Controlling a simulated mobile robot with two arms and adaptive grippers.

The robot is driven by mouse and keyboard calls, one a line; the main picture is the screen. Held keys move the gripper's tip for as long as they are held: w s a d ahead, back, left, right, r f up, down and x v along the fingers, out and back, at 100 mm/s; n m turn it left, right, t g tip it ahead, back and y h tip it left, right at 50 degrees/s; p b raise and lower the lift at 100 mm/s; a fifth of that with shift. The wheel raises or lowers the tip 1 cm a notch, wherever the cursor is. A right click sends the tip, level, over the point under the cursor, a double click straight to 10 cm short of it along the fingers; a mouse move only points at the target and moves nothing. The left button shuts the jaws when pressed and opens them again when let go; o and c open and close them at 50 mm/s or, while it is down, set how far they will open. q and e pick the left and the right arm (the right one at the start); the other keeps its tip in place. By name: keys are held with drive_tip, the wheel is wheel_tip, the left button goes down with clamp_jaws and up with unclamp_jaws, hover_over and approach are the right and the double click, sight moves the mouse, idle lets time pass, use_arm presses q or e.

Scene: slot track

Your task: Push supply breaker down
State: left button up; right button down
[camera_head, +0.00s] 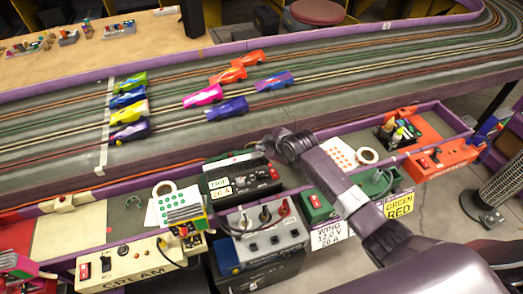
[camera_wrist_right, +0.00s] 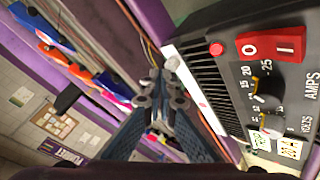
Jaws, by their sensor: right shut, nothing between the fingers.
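The black power supply (camera_head: 243,182) stands on the ledge beside the track, with a "20 A" label on its front. In the right wrist view the supply (camera_wrist_right: 235,75) fills the right side. It shows a red rocker switch (camera_wrist_right: 272,46) marked O and I, a small red button (camera_wrist_right: 217,48), and dials marked AMPS and VOLTS. Which part is the breaker is not labelled clearly. My right gripper (camera_head: 272,143) is shut and empty, just above and behind the supply's right end. Its closed fingers (camera_wrist_right: 160,98) are apart from the switch. My left gripper is out of view.
Several slot cars (camera_head: 203,95) sit on the track.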

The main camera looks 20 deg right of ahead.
drive_tip(key=shift+f, duration=0.35)
idle(0.5)
idle(0.3)
drive_tip(key=shift+r+p, duration=0.75)
drive_tip(key=shift+r, duration=0.1)
drive_tip(key=shift+r, duration=0.1)
wheel_tip(320, 180, up, 5)
drive_tip(key=p, duration=0.5)
